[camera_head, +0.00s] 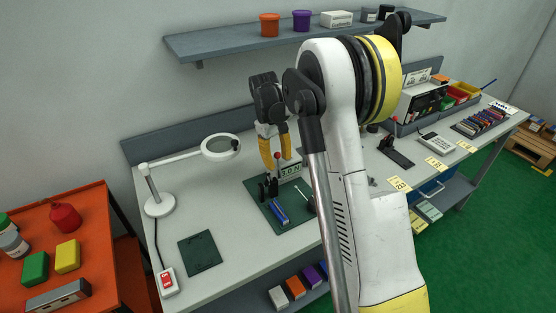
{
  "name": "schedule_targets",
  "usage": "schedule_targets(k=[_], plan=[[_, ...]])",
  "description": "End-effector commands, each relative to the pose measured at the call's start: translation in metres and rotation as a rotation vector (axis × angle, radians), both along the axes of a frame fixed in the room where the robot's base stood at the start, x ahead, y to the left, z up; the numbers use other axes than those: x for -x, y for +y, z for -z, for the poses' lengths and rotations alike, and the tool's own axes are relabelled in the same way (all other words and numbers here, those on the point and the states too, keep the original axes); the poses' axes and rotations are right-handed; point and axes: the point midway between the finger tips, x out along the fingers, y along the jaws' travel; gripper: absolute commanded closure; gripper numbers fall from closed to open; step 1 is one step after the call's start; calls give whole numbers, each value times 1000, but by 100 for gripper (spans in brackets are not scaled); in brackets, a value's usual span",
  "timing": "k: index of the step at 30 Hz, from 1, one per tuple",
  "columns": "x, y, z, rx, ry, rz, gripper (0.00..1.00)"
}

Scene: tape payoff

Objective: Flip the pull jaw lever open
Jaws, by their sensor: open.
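My gripper (277,162) has yellow fingers, spread apart, above a dark green base plate (262,203) on the workbench. A small red knob (278,155) shows between the fingers, on a thin stem; it looks like a lever's end. I cannot tell whether a finger touches it. A black upright fixture (268,187) stands on the plate just below; it may be the pull jaw, but it is too small to be sure. A blue block (279,214) lies in front of it. My arm hides the plate's right side.
A magnifier lamp (221,147) stands left, with a red switch box (167,281) and a dark mat (199,251) in front. A shelf (240,39) hangs above. An orange cart (87,238) stands far left. A calculator (433,143) and bins are at right.

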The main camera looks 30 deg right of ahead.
Motion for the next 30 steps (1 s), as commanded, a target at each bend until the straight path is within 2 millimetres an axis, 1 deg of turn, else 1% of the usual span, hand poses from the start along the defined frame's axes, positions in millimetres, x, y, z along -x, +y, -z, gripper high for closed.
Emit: schedule_targets(k=[4,7,15,18,21,25,30], plan=[[0,0,-5,0,1,0,59],[-2,2,-18,0,1,0,59],[-9,9,-77,0,0,-1,59],[-11,11,-96,0,0,-1,59],[-13,12,-109,0,0,-1,59],[-14,13,-118,0,0,-1,59],[-14,13,-119,0,0,-1,59]])
